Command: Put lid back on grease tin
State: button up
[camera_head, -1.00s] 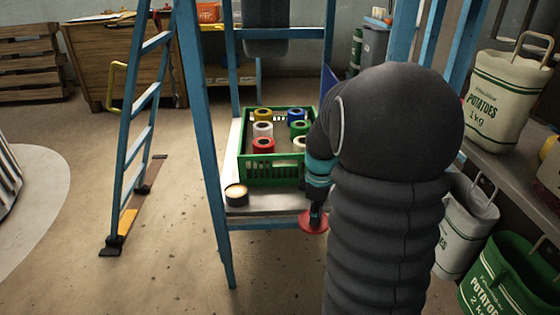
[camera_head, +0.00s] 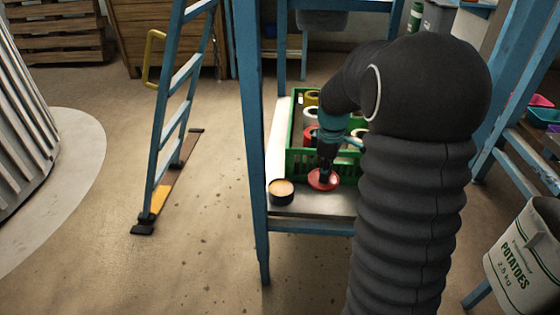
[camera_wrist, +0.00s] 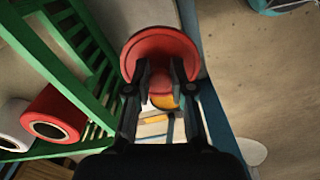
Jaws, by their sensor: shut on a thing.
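The grease tin (camera_head: 281,196) is a dark, round, open tin with tan grease showing at its top. It stands on the grey platform of the blue stand, at the front left. My gripper (camera_head: 325,170) is shut on the red round lid (camera_head: 322,183), just right of the tin and apart from it. In the wrist view, my gripper (camera_wrist: 160,75) points at the lid (camera_wrist: 160,46), with its fingers either side of the lid's knob.
A green crate (camera_head: 294,150) with several coloured rolls stands right behind the tin and lid. The blue post (camera_head: 253,150) rises close to the tin's left. A blue ladder (camera_head: 165,140) stands further left. A potato sack (camera_head: 525,262) is at the right.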

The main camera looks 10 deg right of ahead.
jog(key=n+b, duration=0.1)
jog(key=n, duration=0.1)
send_over(282, 188)
jog(key=shift+s+f+b, duration=0.1)
jog(key=shift+f+b, duration=1.8)
jog(key=shift+f, duration=0.3)
jog(key=shift+f+b, duration=0.4)
jog(key=shift+f, duration=0.5)
jog(key=shift+p, duration=0.35)
jog(key=shift+f, duration=0.15)
dwell(0.5)
jog(key=o, duration=1.2)
jog(key=shift+o, duration=0.2)
notch_tip(282, 188, up, 7)
jog(key=p, duration=0.5)
jog(key=shift+p, duration=0.4)
